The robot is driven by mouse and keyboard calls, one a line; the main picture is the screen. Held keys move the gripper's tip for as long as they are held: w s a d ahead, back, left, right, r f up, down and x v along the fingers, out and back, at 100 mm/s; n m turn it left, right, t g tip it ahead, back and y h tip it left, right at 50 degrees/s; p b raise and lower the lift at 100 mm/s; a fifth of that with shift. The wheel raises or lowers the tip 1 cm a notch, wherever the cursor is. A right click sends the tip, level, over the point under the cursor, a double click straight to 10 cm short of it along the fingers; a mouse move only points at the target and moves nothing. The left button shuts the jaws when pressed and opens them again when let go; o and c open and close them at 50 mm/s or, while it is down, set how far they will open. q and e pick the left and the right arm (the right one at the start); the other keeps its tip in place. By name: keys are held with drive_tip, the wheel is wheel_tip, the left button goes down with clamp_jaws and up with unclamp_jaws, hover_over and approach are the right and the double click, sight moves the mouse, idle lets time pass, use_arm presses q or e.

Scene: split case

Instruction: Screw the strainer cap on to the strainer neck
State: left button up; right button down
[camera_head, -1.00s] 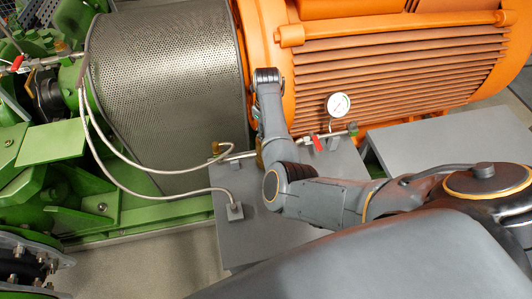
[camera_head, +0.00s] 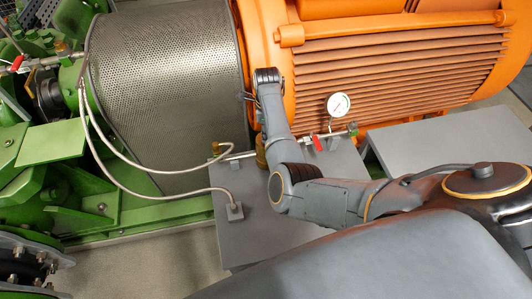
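A brass fitting (camera_head: 261,151), which looks like the strainer, sits on the thin pipe above the grey plate. It is partly hidden behind my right forearm, and I cannot make out its neck. I cannot pick out the strainer cap. My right arm comes in from the right and bends up to the wrist in front of the orange motor. Only small dark parts of my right gripper (camera_head: 248,98) show left of the wrist, above the brass fitting. Whether it is open or holds anything cannot be seen. My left gripper is out of view.
A perforated metal guard (camera_head: 165,95) stands left of my wrist and the ribbed orange motor (camera_head: 400,70) behind it. A pressure gauge (camera_head: 338,104) and red-handled valve (camera_head: 317,144) are on the pipe to the right. A thin hose (camera_head: 150,192) loops to the grey plate (camera_head: 245,237).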

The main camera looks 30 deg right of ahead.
drive_tip(key=c, duration=1.1)
unclamp_jaws()
drive_tip(key=shift+o, duration=0.2)
drive_tip(key=c, duration=0.3)
drive_tip(key=n, duration=1.2)
clamp_jaws()
